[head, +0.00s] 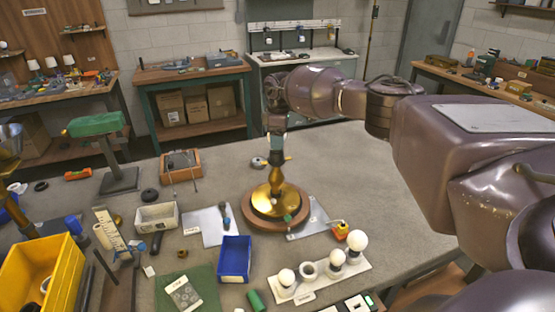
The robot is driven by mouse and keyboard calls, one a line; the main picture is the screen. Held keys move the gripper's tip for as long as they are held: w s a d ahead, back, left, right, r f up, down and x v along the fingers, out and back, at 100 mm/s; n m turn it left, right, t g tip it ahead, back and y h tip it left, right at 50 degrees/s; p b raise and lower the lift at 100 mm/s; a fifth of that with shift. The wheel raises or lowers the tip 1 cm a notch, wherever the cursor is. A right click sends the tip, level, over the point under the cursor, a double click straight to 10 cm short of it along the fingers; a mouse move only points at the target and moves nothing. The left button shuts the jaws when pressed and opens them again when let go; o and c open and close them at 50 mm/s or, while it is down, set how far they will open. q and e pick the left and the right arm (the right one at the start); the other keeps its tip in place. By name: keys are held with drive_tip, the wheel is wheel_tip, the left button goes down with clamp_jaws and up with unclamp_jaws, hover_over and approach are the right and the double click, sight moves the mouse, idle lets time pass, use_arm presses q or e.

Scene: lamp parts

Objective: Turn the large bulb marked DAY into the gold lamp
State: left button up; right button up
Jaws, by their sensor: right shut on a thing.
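The gold lamp (275,202) stands upright on a round wooden base (249,219) in the middle of the bench, with a dark neck on top. My right gripper (276,147) points down directly above that neck. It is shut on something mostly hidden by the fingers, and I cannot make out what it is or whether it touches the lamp. A white bulb stand (325,281) at the front holds a large white bulb (357,240), a smaller bulb (337,257) and another small bulb (286,277). One ring-shaped holder (308,271) looks empty. No DAY mark is legible.
A blue bin (235,259) stands in front of the lamp, and a yellow bin (42,278) at front left. A white sheet (207,223) lies left of the lamp. A yellow-and-red item (340,230) lies to its right. The bench's back right is clear.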

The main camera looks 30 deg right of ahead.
drive_tip(key=shift+s+d+f+m, duration=0.1)
drive_tip(key=shift+s+f+m, duration=0.05)
drive_tip(key=shift+m, duration=1.65)
drive_tip(key=o, duration=0.7)
drive_tip(key=shift+o, duration=0.9)
